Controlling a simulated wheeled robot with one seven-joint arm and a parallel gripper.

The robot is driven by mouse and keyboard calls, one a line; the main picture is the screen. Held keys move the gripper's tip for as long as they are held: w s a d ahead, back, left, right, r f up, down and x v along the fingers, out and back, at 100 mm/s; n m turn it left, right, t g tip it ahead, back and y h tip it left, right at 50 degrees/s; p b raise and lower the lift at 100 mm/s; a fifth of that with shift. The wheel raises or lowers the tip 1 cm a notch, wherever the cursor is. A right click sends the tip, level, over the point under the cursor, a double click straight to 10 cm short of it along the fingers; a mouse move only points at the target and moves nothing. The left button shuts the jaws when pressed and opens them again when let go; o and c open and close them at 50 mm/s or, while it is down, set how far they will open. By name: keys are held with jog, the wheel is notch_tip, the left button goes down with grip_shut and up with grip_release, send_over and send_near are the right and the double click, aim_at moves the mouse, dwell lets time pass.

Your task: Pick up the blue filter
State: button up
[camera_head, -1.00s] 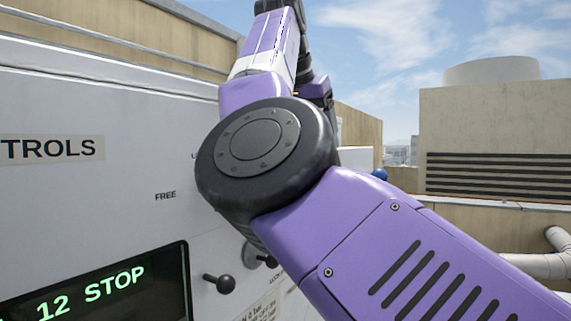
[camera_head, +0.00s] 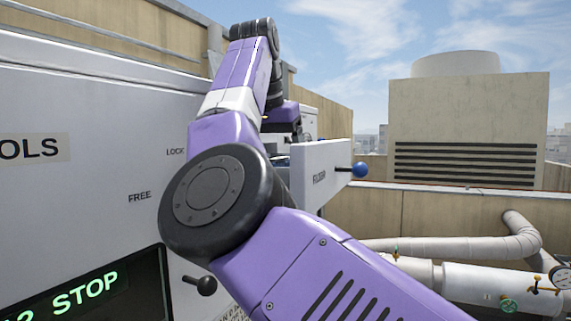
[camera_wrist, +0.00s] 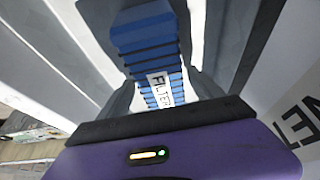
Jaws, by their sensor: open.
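The blue filter (camera_wrist: 147,33) shows in the wrist view as a ribbed blue block with a white label reading "FILTER". It lies between the grey fingers of my gripper (camera_wrist: 163,88), which is open around it. I cannot tell whether either finger touches it.
A white cabinet (camera_head: 75,190) with labels, a green-lit display (camera_head: 85,300) and a black-knobbed lever (camera_head: 205,285) fills the left. A white panel with a blue knob (camera_head: 360,169) juts out right of my arm. Pipes (camera_head: 450,245) run at the right.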

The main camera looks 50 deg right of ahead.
jog(key=shift+f, duration=0.15)
jog(key=c, duration=1.4)
jog(key=shift+d, duration=0.1)
jog(key=shift+c, duration=0.2)
